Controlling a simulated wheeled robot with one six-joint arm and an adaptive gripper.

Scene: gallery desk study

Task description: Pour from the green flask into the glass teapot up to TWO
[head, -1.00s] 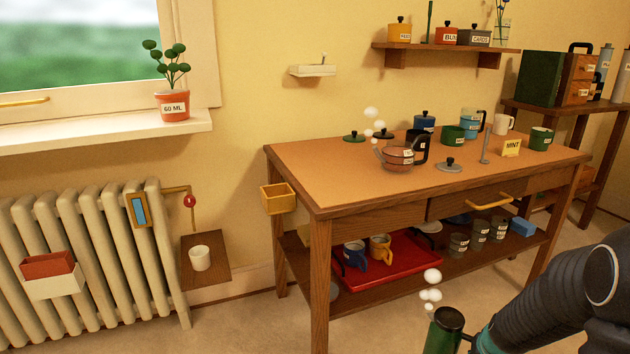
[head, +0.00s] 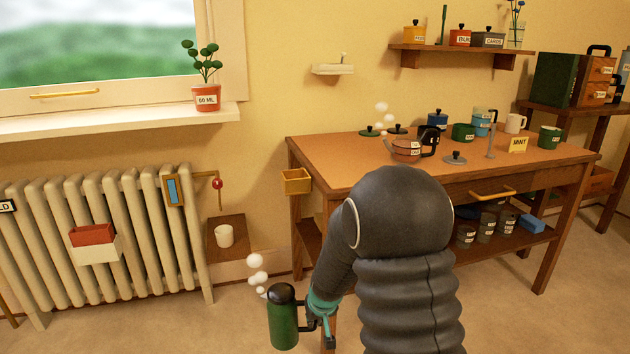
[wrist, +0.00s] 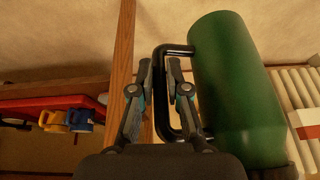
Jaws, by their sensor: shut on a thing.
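The green flask (head: 283,318) hangs upright in front of the desk, with a dark top and white puffs of steam above it. My gripper (head: 322,312) is shut on its black side handle. The wrist view shows the flask's green body (wrist: 230,80) and my gripper's fingers (wrist: 160,75) at the handle (wrist: 166,110). The glass teapot (head: 406,150) stands on the desk top, reddish and see-through, with a dark handle at its right and steam above. Its labels are too small to read.
The wooden desk (head: 340,150) also carries lids, pots, mugs and a MINT card (head: 518,145). A yellow box (head: 297,181) hangs on its left side. My arm hides part of the desk.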

